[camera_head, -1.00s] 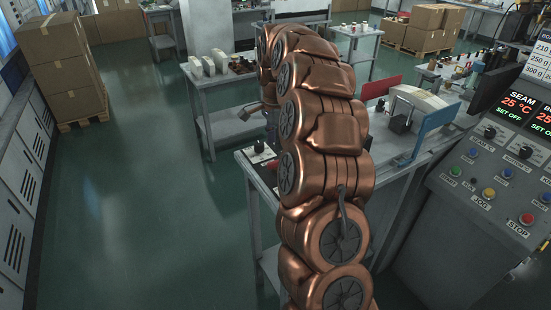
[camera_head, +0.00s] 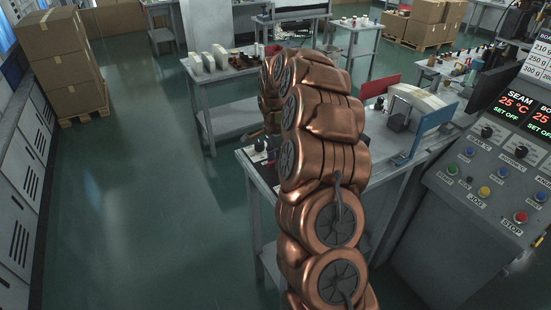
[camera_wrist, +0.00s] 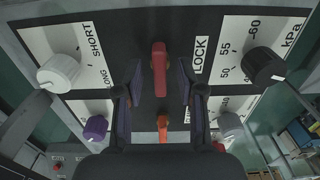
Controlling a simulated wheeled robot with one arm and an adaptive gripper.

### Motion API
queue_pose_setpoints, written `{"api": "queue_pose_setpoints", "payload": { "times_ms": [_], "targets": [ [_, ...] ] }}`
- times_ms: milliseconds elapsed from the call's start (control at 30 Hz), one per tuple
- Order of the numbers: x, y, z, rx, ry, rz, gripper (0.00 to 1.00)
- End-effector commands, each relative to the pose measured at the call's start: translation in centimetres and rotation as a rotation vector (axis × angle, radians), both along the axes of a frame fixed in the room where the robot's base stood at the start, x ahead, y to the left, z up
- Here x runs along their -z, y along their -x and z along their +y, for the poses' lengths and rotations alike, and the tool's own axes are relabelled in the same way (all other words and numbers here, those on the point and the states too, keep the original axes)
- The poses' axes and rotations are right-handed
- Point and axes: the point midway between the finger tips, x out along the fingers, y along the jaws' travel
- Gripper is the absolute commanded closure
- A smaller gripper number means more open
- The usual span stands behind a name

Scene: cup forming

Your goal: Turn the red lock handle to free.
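The red lock handle (camera_wrist: 159,68) stands on a dark strip of the panel in the wrist view, beside a white label reading LOCK (camera_wrist: 200,54). It points along the strip, up and down in the picture. My gripper (camera_wrist: 160,82) is open, with one dark finger on each side of the red handle and a visible gap on both sides. Whether the fingertips reach down to the handle's depth is hard to tell. In the head view my copper-coloured arm hides the handle and the gripper.
An orange handle (camera_wrist: 163,130) sits below the red one. A white knob (camera_wrist: 58,73) and purple knob (camera_wrist: 96,127) are at left; a black knob (camera_wrist: 263,66) and grey knob (camera_wrist: 230,125) at right. A control console (camera_head: 470,205) stands right of my arm.

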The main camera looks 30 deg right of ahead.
Motion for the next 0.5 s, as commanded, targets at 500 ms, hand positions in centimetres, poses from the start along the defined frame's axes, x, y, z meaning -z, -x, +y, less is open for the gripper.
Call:
{"api": "queue_pose_setpoints", "payload": {
  "times_ms": [500],
  "targets": [
    [-0.01, 0.01, 0.03, 0.000, 0.000, 0.001, 1.00]
  ]
}}
